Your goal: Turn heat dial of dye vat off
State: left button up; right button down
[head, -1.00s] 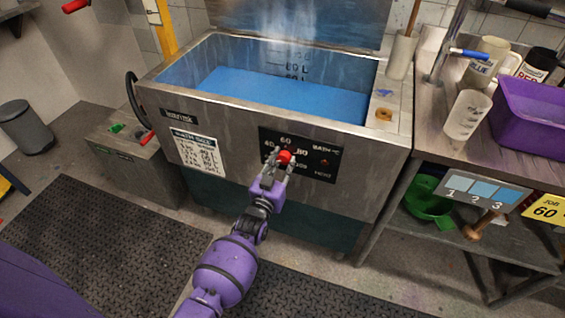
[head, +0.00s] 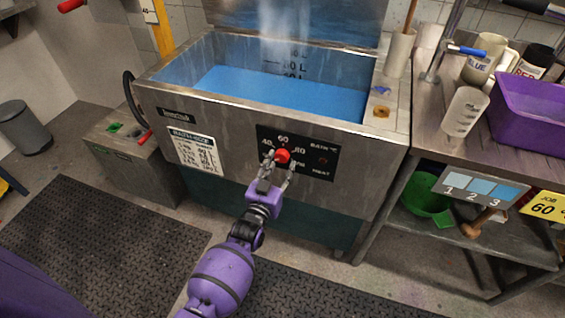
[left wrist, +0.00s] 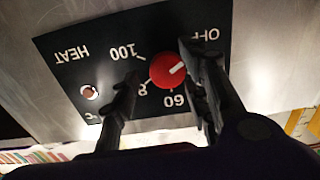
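The dye vat (head: 200,112) is a steel tank of blue liquid with a black control panel (head: 325,150) on its front. The red heat dial (head: 282,156) sits on the panel and also shows in the left wrist view (left wrist: 166,76). There its white mark points right, towards the side where OFF is printed; the exact setting is hard to tell because a finger covers part of the scale. My left gripper (head: 277,171) is open just below and in front of the dial, with its fingers spread and nothing visibly held. My right gripper is not in view.
A steel bench with a purple tub (head: 530,112), a clear beaker (head: 462,112) and a mug stands at the right. A grey box (head: 135,165) stands left of the vat. Dark mats cover the floor in front.

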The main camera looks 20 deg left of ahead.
pick_arm(q)
jog(key=s, duration=1)
jog(key=shift+a, duration=0.15)
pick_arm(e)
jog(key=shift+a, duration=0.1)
pick_arm(q)
jog(key=s+f+g+p, duration=0.2)
jog(key=s+g+p, duration=0.2)
jog(key=s, duration=1.3)
jog(key=s+f+g+p, duration=0.2)
jog(key=s+g+p, duration=0.2)
jog(key=s, duration=1.3)
jog(key=shift+f+g, duration=0.3)
jog(key=shift+g, duration=0.4)
jog(key=shift+s+a+f, duration=0.15)
jog(key=shift+s, duration=0.05)
jog(key=shift+c, duration=0.2)
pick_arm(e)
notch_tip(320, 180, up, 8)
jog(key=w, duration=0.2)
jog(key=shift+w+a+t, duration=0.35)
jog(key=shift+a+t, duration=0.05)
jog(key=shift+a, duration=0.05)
